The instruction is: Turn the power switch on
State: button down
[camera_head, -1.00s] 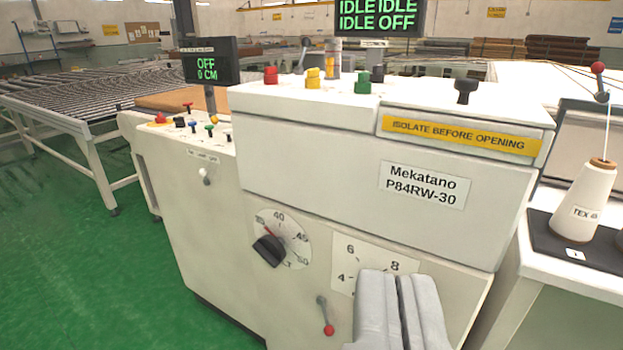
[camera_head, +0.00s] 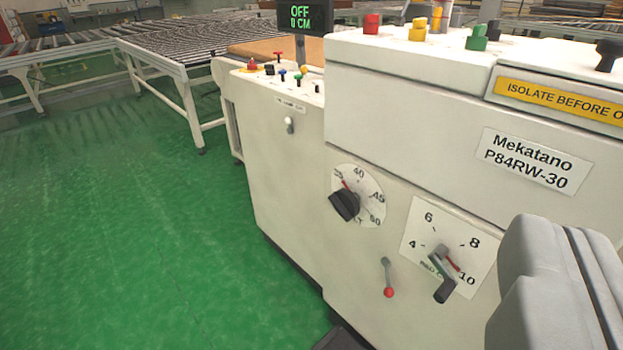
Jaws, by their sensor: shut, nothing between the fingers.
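A small white toggle switch (camera_head: 289,124) sits on the side panel at the left of the white machine (camera_head: 270,180). A label (camera_head: 290,105) above it is too small to read, so I cannot tell for sure that it is the power switch. A lever with a red ball end (camera_head: 388,291) hangs down on the front panel, below the black dial knob (camera_head: 345,205). My gripper (camera_head: 562,232) is shut and empty at the lower right. It is in front of the machine, well to the right of the toggle and the red-ended lever, and hides part of the front panel.
A display (camera_head: 301,18) reads OFF and 0 CM. Red, yellow and green buttons (camera_head: 476,38) stand on top of the machine. A crank (camera_head: 442,280) sits on a 4–10 scale. A roller conveyor (camera_head: 175,52) stands behind. Green floor (camera_head: 140,230) is clear at left.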

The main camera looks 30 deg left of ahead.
aim_at(251, 65)
jog(key=i+j, duration=0.2)
jog(key=j, duration=0.3)
jog(key=i+j, duration=0.25)
jog(key=j, duration=0.2)
jog(key=i+j, duration=0.2)
jog(key=j, duration=0.3)
jog(key=i+j, duration=0.25)
jog(key=j, duration=0.2)
jog(key=i+j+z, duration=0.1)
jog(key=j, duration=0.4)
jog(key=i+j, duration=0.35)
jog(key=j, duration=0.15)
jog(key=i+j, duration=0.2)
jog(key=j, duration=0.3)
jog(key=i+j, duration=0.2)
jog(key=j, duration=0.25)
